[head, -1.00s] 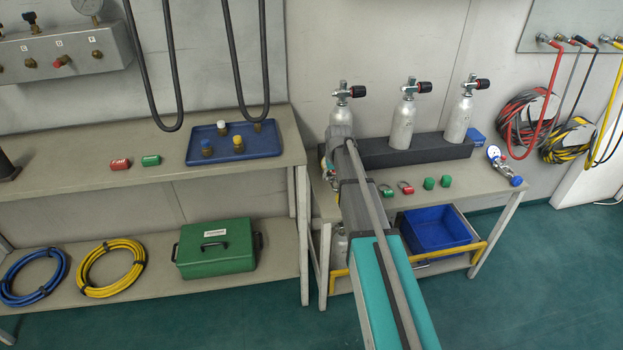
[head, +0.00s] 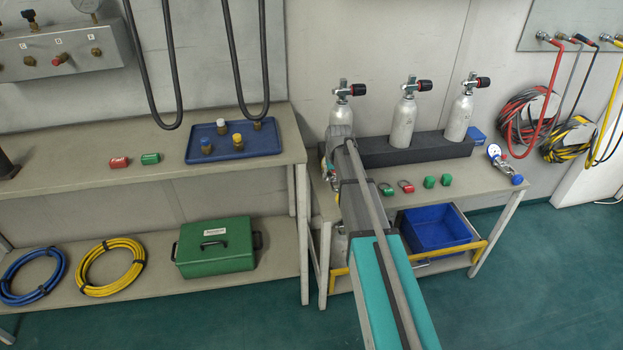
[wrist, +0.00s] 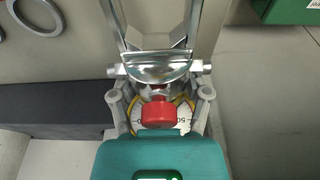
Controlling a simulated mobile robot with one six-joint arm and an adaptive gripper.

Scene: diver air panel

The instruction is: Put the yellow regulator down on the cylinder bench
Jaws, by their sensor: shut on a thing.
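In the wrist view, my gripper (wrist: 159,75) is shut on the yellow regulator (wrist: 184,116), a metal body with a yellow-rimmed white gauge and a red knob. The knob covers part of the gauge. The cylinder bench (head: 465,180) is the right-hand one in the head view, and its top lies under the regulator in the wrist view. In the head view my arm hides most of the gripper and regulator, over the bench's left end. I cannot tell whether the regulator touches the bench top.
Three grey cylinders (head: 403,125) stand in a dark block (head: 375,155) along the bench's back. Red and green caps (head: 429,182) lie at the front. A blue-capped gauge regulator (head: 499,160) lies at the right end. The bench top between them is bare.

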